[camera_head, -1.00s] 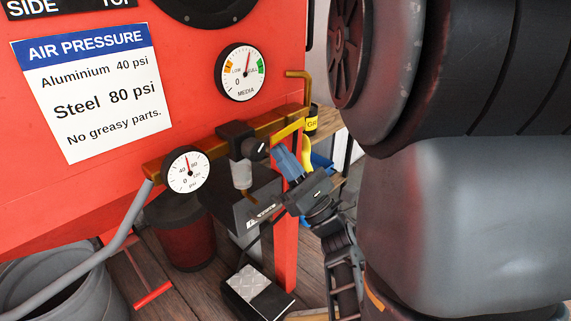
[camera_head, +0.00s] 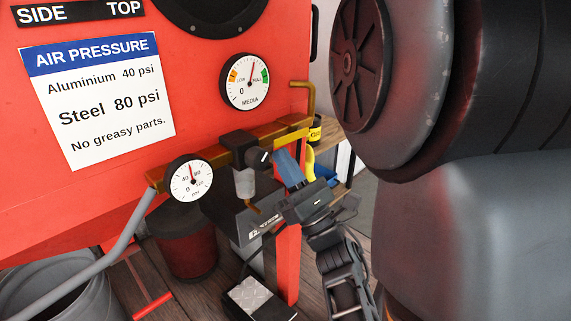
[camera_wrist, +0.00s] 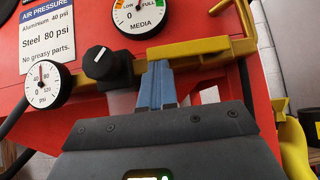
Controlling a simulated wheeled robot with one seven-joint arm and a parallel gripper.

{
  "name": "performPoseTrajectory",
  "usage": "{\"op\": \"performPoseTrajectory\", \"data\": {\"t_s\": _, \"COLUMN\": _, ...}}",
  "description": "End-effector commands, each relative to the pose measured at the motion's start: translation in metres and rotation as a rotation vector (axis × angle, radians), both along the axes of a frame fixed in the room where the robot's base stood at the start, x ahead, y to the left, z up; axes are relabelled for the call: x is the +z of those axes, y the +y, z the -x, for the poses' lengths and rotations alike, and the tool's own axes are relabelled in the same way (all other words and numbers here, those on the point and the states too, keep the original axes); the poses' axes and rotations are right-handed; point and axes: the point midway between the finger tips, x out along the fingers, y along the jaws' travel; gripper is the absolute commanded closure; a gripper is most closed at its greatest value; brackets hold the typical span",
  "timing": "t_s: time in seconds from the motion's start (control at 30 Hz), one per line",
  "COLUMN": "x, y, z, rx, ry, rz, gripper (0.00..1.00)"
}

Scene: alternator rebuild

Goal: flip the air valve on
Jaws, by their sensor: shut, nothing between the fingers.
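The air valve's yellow lever (camera_head: 292,135) runs along the brass pipe (camera_head: 213,155) on the red cabinet, to the right of the black regulator knob. In the wrist view the lever (camera_wrist: 205,50) reaches right from just behind my fingertips. My gripper (camera_head: 281,154) has its blue fingers together with nothing between them. In the wrist view its tips (camera_wrist: 158,64) are at the lever's left end, overlapping it; I cannot tell whether they touch. The fingers hide part of that end. The pressure gauge (camera_head: 190,177) needle points up, between 40 and 80.
The regulator knob (camera_wrist: 99,61) is close to the left of my fingers. A media gauge (camera_head: 246,82) is above the pipe. A bent brass pipe end (camera_head: 310,96) stands at the right. A grey hose (camera_head: 112,257) and a foot pedal (camera_head: 256,297) are below.

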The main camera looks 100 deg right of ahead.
Motion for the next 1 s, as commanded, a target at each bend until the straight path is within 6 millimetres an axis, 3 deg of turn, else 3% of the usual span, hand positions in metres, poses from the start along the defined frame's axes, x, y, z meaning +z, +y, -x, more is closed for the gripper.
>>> {"op": "performPoseTrajectory", "data": {"t_s": 0.03, "x": 0.01, "y": 0.001, "z": -0.001, "rx": 0.006, "ry": -0.004, "rz": 0.022, "gripper": 1.0}}
{"op": "performPoseTrajectory", "data": {"t_s": 0.13, "x": 0.003, "y": 0.006, "z": 0.002, "rx": 0.006, "ry": -0.004, "rz": 0.02, "gripper": 1.0}}
{"op": "performPoseTrajectory", "data": {"t_s": 0.6, "x": -0.051, "y": 0.042, "z": 0.031, "rx": 0.001, "ry": -0.001, "rz": 0.002, "gripper": 1.0}}
{"op": "performPoseTrajectory", "data": {"t_s": 1.0, "x": -0.053, "y": 0.044, "z": 0.032, "rx": 0.021, "ry": -0.014, "rz": -0.017, "gripper": 1.0}}
